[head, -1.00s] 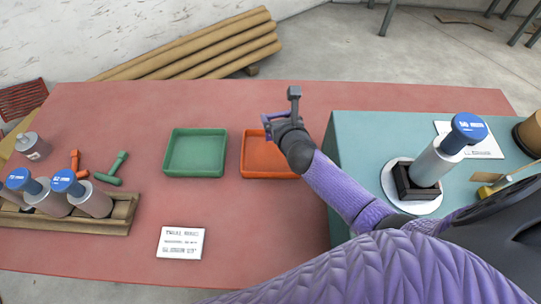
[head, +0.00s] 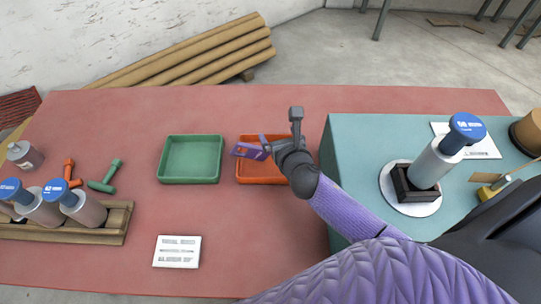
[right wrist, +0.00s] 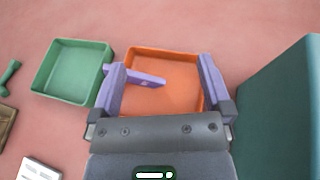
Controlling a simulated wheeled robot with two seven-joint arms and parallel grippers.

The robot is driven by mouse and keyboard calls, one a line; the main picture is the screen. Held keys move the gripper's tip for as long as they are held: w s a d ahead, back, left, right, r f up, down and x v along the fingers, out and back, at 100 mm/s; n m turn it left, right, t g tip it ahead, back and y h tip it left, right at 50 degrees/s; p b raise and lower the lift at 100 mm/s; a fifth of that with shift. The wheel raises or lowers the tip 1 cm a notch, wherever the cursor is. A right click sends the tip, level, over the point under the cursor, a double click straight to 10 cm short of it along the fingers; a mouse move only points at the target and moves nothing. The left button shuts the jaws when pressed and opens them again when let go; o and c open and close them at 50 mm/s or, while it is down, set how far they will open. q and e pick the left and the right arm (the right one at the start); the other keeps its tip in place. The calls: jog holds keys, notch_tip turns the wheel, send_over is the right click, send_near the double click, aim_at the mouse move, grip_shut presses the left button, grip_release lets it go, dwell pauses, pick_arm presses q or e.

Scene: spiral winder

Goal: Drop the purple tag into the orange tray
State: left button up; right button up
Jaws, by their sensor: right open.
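The purple tag (head: 248,151) is tilted above the left part of the orange tray (head: 262,180). In the right wrist view the tag (right wrist: 145,78) lies across the tray's upper left, close to the left finger. I cannot tell whether it touches that finger or the tray's rim. My right gripper (head: 268,146) is over the tray with its purple fingers spread wide. In the right wrist view the gripper (right wrist: 163,84) has the orange tray (right wrist: 172,97) between its fingers. My left gripper is not in view.
A green tray (head: 191,159) stands left of the orange one. A teal block (head: 350,150) rises close on the right, with a blue-capped bottle (head: 436,160) on it. A wooden rack (head: 105,226) with bottles is at far left. A white card (head: 177,251) lies in front.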

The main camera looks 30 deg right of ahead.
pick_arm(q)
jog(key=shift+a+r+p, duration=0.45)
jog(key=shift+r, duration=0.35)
pick_arm(e)
jog(key=shift+v, duration=2.9)
